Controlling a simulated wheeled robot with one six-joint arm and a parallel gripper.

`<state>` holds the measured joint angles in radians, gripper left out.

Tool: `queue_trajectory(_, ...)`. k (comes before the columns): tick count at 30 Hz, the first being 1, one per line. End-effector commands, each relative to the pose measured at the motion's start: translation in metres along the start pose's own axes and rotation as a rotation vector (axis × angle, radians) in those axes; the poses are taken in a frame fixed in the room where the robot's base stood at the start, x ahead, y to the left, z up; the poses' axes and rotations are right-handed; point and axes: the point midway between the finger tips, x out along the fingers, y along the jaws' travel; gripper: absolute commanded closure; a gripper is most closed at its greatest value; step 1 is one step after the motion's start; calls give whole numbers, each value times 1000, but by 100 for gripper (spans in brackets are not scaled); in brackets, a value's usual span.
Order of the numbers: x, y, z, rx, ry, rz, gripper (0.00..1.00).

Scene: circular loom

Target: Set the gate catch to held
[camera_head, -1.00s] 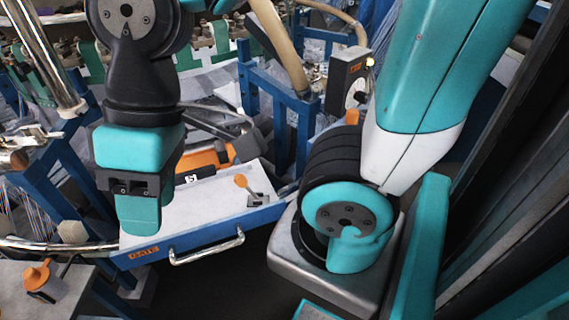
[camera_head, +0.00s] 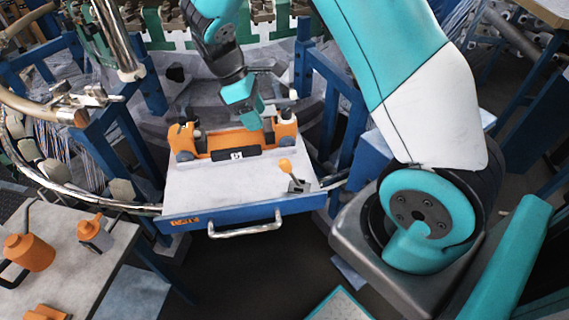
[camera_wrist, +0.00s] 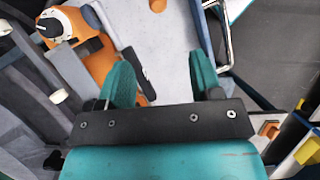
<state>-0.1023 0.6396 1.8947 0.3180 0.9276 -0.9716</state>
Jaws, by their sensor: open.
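A pale flat panel (camera_head: 230,190) with a blue front edge, an orange GATE label (camera_head: 185,221) and a silver bar handle (camera_head: 245,225) sits in the middle of the head view. A small lever with an orange knob (camera_head: 285,166) stands tilted at its right side; I take it for the gate catch. My gripper (camera_head: 248,115) is above the back of the panel, by an orange bracket (camera_head: 238,140), apart from the lever. In the wrist view its teal fingers (camera_wrist: 162,70) are spread with nothing between them. An orange knob shows at the top of the wrist view (camera_wrist: 157,5).
Blue frame posts (camera_head: 303,75) flank the panel. A chrome rail (camera_head: 85,203) curves at the left. A side table (camera_head: 80,265) with orange-topped items stands at lower left. Dark floor lies free before the panel.

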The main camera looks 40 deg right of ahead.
Motion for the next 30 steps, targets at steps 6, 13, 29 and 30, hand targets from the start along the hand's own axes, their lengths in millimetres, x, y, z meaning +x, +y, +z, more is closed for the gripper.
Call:
queue_trajectory(6, 25, 4, 1, -6, -17, -5, 41)
queue_trajectory(13, 76, 3, 2, -6, -17, -8, 41)
queue_trajectory(29, 170, 3, 2, -5, -12, -3, 41)
queue_trajectory(30, 173, 3, 2, -5, -12, -3, 41)
